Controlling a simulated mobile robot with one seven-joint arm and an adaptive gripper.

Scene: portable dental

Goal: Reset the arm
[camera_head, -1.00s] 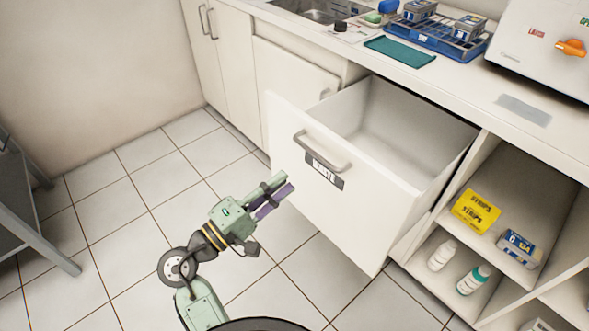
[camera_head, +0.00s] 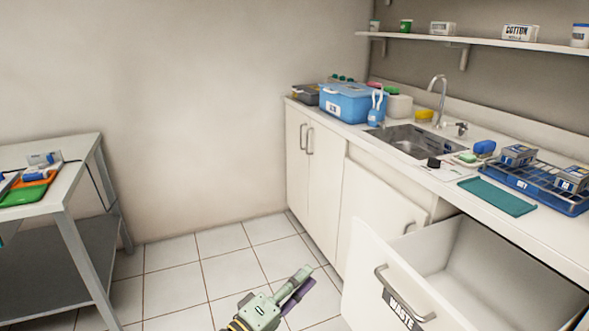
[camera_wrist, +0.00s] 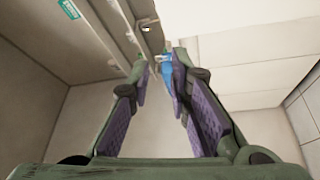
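My gripper (camera_head: 300,286) is green with purple finger pads. In the head view it is low in the picture, left of the open white drawer labelled WASTE (camera_head: 366,272), over the tiled floor. The wrist view shows the two fingers (camera_wrist: 161,70) apart with nothing between them, so it is open and empty. Beyond the fingertips that view shows a blue patch, the walls and the ceiling. Most of my arm is below the edge of the head view.
The counter carries a blue box (camera_head: 345,104), a sink (camera_head: 408,142), a teal mat (camera_head: 497,197) and a blue rack (camera_head: 545,186). A grey table (camera_head: 62,203) with a tray stands at the left. Open floor (camera_head: 215,268) lies between table and cabinets.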

